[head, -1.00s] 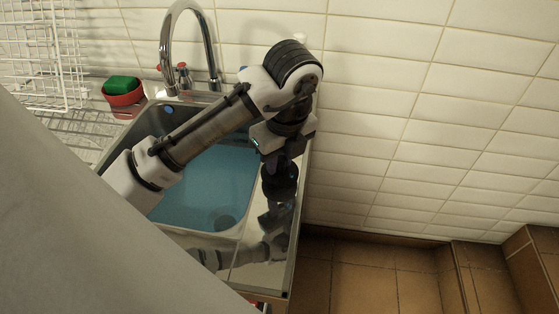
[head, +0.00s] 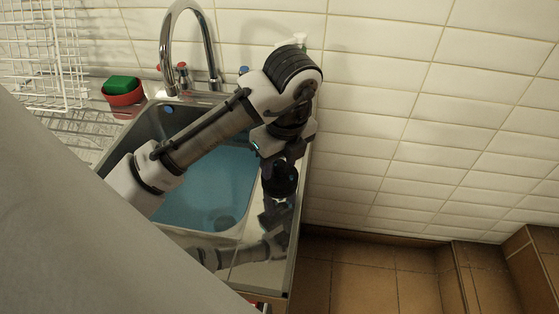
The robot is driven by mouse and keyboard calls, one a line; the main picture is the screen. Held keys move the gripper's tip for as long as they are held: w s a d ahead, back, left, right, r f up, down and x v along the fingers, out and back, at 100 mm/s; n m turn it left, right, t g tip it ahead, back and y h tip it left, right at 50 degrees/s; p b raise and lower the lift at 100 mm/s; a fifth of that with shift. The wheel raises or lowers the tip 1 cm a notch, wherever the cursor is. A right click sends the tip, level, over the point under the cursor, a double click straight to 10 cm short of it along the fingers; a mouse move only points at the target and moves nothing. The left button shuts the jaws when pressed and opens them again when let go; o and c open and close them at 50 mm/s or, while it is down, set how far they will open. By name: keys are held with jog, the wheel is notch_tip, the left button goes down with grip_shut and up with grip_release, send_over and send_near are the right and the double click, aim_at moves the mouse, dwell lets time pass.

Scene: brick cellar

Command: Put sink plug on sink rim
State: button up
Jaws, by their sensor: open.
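The steel sink rim (head: 250,258) runs along the right and near side of a basin (head: 205,180) that looks blue inside. A dark round shape (head: 222,223) lies at the basin's near right bottom; I cannot tell whether it is the drain or the sink plug. My black gripper (head: 279,196) points down over the rim's right strip, beside the basin. It is open. Its fingertips are small and dark, and a plug under or between them cannot be made out. The arm hides part of the basin and rim.
A curved faucet (head: 210,50) rises at the back of the sink. A red bowl with a green sponge (head: 122,85) stands at the left, near a white wire rack (head: 45,50). A tiled wall (head: 430,110) stands close on the right.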

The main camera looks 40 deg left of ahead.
aim_at(286, 179)
notch_tip(286, 179, up, 12)
jog(key=d, duration=0.1)
jog(key=shift+s+d+p, duration=0.25)
jog(key=shift+d+p, duration=0.05)
jog(key=shift+d, duration=0.05)
